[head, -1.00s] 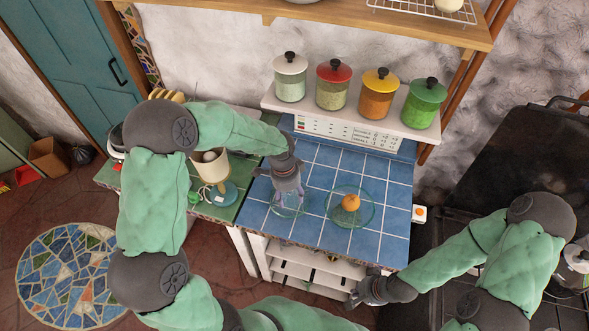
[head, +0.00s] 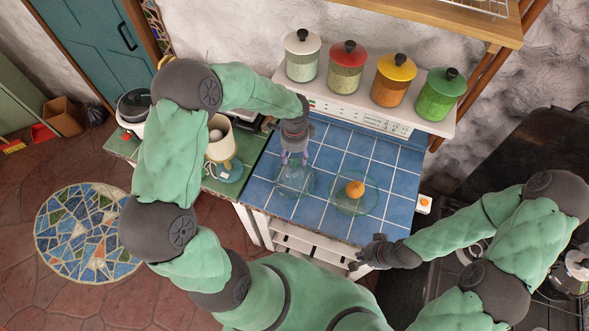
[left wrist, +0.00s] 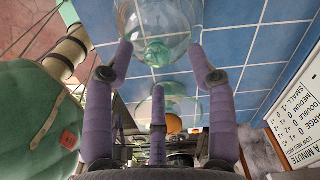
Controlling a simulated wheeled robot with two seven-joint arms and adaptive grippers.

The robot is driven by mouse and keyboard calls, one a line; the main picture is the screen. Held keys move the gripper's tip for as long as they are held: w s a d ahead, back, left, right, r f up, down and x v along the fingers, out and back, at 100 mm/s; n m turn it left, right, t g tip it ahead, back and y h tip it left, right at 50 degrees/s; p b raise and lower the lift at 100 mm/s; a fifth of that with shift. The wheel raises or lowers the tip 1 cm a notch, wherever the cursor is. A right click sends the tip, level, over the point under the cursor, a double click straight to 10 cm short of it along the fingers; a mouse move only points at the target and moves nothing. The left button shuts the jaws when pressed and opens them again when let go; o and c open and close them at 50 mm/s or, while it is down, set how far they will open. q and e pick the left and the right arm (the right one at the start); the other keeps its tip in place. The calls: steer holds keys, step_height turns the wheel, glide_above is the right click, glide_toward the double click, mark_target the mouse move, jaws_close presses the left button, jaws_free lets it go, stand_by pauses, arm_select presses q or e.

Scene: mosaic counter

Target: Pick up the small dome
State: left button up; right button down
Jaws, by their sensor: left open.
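The small dome (head: 294,183) is clear glass and stands on the blue tiled counter, left of an orange (head: 355,188) on a clear round glass dish (head: 374,203). My left gripper (head: 295,158) is open at the dome's upper edge and holds nothing. In the left wrist view the dome (left wrist: 178,18) shows at the top, with its greenish knob (left wrist: 157,53) between the spread purple fingers of the left gripper (left wrist: 160,50). I cannot tell whether they touch it. My right gripper (head: 362,258) is at the counter's front right corner; its finger opening is unclear.
Several lidded canisters (head: 390,80) stand on a white shelf (head: 440,125) behind the counter. A lamp (head: 221,150) stands on the green counter at left. The black stove (head: 505,135) is at right. Blue tiles behind the orange (head: 385,155) are clear.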

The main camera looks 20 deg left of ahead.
mark_target(294, 160)
arm_select(q)
steer(key=shift+s+f, duration=0.2)
steer(key=shift+f, duration=1.05)
steer(key=shift+w+f, duration=0.1)
steer(key=shift+f, duration=0.45)
jaws_close()
steer(key=shift+r, duration=0.2)
